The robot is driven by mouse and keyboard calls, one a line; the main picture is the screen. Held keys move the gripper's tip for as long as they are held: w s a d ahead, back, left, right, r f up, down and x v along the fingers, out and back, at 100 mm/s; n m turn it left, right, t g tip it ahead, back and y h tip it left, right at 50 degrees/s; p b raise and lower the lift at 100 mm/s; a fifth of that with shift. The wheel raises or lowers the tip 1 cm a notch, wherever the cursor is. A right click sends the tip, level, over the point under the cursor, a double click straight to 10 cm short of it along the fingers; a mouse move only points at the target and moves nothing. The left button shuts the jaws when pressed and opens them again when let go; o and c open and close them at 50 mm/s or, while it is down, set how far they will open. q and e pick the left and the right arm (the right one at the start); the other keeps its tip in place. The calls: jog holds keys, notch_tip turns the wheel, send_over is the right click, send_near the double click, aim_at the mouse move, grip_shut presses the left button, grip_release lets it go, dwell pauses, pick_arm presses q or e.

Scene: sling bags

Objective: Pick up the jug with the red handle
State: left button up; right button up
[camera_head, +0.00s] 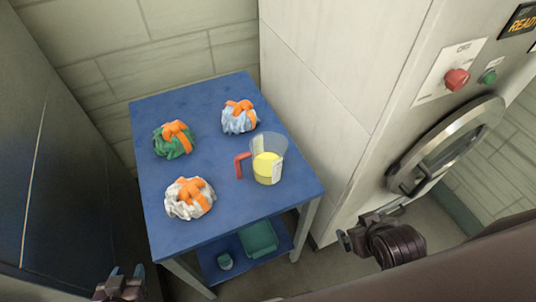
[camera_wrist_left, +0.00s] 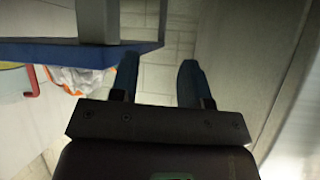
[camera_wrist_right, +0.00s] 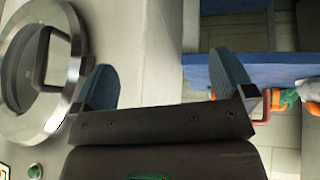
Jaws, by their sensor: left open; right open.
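The jug (camera_head: 267,160) is clear, with yellow liquid and a white label. It stands upright on the right part of the blue table, its red handle (camera_head: 242,164) facing left. Part of the jug (camera_wrist_left: 10,66) and its handle (camera_wrist_left: 31,81) show at the left edge of the left wrist view. In the right wrist view the handle (camera_wrist_right: 263,104) shows beside a finger. My left gripper (camera_head: 127,272) is open and empty, low in front of the table's left side. My right gripper (camera_head: 352,238) is open and empty, right of the table and apart from the jug.
Green (camera_head: 173,140), blue (camera_head: 238,117) and white (camera_head: 188,199) bundles with orange bands lie around the jug on the blue table (camera_head: 225,218). A green tray (camera_head: 259,238) sits on the lower shelf. A machine with a round door (camera_head: 445,150) stands at right.

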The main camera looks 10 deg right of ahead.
jog(key=r, duration=0.2)
jog(key=n+t+h+p, duration=0.2)
jog(key=n+t+h, duration=0.6)
jog(key=n, duration=2.3)
send_near(267, 173)
jog(key=d+t+y, duration=0.1)
jog(key=d+f+t+y, duration=0.1)
jog(key=d+y, duration=0.1)
jog(key=shift+w+d+f+t, duration=0.1)
jog(key=shift+t, duration=0.2)
jog(key=shift+w+a+n+y, duration=0.15)
jog(key=shift+a+n+y, duration=0.15)
jog(key=x, duration=0.4)
jog(key=shift+w, duration=0.15)
jog(key=shift+p+x, duration=0.3)
jog(key=shift+x, duration=2.85)
jog(key=shift+d, duration=0.2)
